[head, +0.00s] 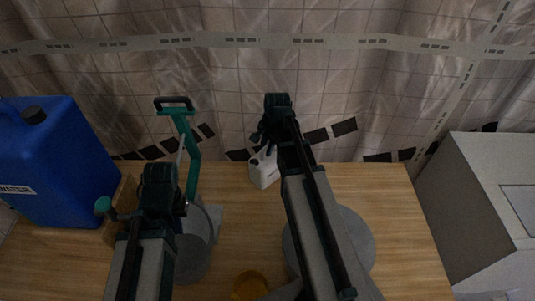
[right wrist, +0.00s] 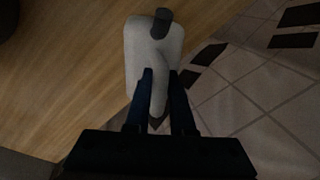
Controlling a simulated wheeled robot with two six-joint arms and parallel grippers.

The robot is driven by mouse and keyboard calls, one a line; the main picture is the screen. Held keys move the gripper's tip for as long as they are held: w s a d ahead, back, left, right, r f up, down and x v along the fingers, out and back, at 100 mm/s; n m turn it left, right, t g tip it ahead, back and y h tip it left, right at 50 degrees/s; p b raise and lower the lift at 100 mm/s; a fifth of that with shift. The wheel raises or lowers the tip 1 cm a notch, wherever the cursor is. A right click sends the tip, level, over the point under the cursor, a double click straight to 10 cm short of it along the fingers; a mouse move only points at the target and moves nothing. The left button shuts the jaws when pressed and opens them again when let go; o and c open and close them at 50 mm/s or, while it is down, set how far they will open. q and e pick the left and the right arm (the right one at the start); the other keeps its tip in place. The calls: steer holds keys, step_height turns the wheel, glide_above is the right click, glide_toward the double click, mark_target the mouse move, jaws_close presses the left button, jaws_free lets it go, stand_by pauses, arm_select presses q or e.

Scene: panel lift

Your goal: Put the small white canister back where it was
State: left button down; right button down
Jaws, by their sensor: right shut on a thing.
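The small white canister (head: 264,171) is near the back edge of the wooden table in the head view. In the right wrist view the white canister (right wrist: 152,48) has a dark cap and a narrow handle. My right gripper (head: 262,140) is shut on that handle, its two dark fingers (right wrist: 160,78) on either side. I cannot tell whether the canister touches the table. My left gripper (head: 183,208) is by the clear container at the left; its fingers are too dark and hidden to read.
A large blue water canister (head: 58,165) stands at the left. A teal frame with a black handle (head: 190,150) rises beside a clear container (head: 197,250). A grey round plate (head: 357,240) lies partly under my right arm. An amber round thing (head: 250,284) is in front. A grey box (head: 490,185) stands right.

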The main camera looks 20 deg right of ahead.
steer(key=shift+d+f+b, duration=0.1)
steer(key=shift+f+b, duration=0.6)
steer(key=shift+f, duration=0.35)
steer(key=c, duration=1.2)
jaws_free()
steer(key=shift+f, duration=0.15)
steer(key=o, duration=0.4)
steer(key=shift+o, duration=0.2)
step_height(320, 180, up, 12)
steer(key=s+p, duration=0.2)
steer(key=p, duration=0.9)
steer(key=shift+s+d+p, duration=0.15)
steer(key=shift+d+p, duration=0.2)
steer(key=shift+p, duration=0.05)
